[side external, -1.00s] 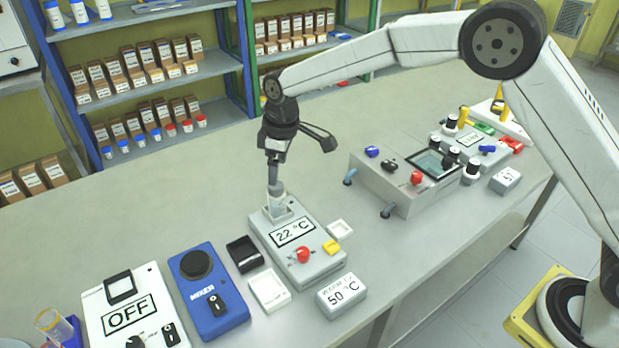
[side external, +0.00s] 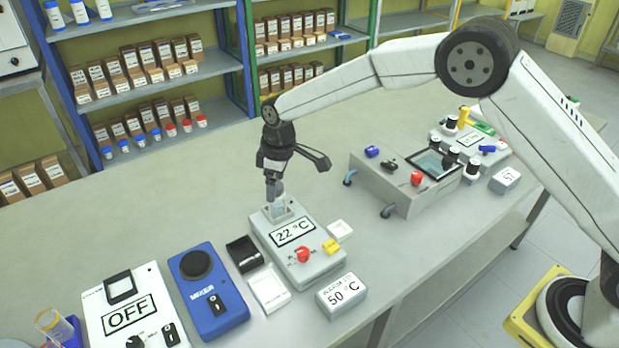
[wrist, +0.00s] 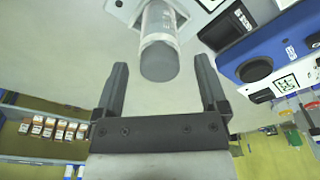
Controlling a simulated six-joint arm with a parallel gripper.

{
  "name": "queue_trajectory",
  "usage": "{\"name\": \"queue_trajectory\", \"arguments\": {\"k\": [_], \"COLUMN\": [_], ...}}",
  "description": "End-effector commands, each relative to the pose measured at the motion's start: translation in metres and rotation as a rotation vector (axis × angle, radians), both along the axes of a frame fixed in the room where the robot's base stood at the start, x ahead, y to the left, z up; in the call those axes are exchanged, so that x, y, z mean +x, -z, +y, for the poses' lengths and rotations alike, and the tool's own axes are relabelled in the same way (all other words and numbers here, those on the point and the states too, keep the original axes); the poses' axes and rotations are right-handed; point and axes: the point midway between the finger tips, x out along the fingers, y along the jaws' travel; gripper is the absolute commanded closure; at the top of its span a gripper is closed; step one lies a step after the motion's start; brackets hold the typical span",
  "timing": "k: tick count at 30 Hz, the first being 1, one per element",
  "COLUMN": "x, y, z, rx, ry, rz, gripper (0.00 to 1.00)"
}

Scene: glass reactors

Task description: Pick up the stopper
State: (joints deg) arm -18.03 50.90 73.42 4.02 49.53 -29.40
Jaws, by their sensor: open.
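The grey stopper (wrist: 160,62) sits in the top of a clear glass vessel (wrist: 159,20). In the side view the stopper (side external: 274,188) is small and partly hidden by my gripper (side external: 273,172). The vessel stands upright in the back of the heater marked 22 °C (side external: 326,262). My gripper is open just above the stopper. In the wrist view the two dark fingers of my gripper (wrist: 161,68) stand left and right of the stopper, with a gap on each side. I cannot tell exactly how deep the fingertips reach.
A blue mixer (side external: 222,318) and a white device reading OFF (side external: 147,290) stand at left. A 50 °C block (side external: 341,296) lies in front. A grey device with a screen (side external: 397,188) stands at right. The table behind the heater is clear.

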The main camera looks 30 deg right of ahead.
Motion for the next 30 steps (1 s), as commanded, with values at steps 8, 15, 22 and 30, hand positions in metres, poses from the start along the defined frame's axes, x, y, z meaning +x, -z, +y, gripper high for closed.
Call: {"name": "queue_trajectory", "arguments": {"k": [8, 15, 22, 30], "x": [0.000, 0.000, 0.000, 0.001], "y": [0.000, 0.000, -0.001, -0.016], "z": [0.000, 0.000, 0.000, 0.000], "rx": [0.000, 0.000, 0.000, 0.001], "ry": [0.000, 0.000, 0.000, 0.000], "rz": [0.000, 0.000, 0.000, -0.001], "gripper": [0.68, 1.00, 1.00, 1.00]}}
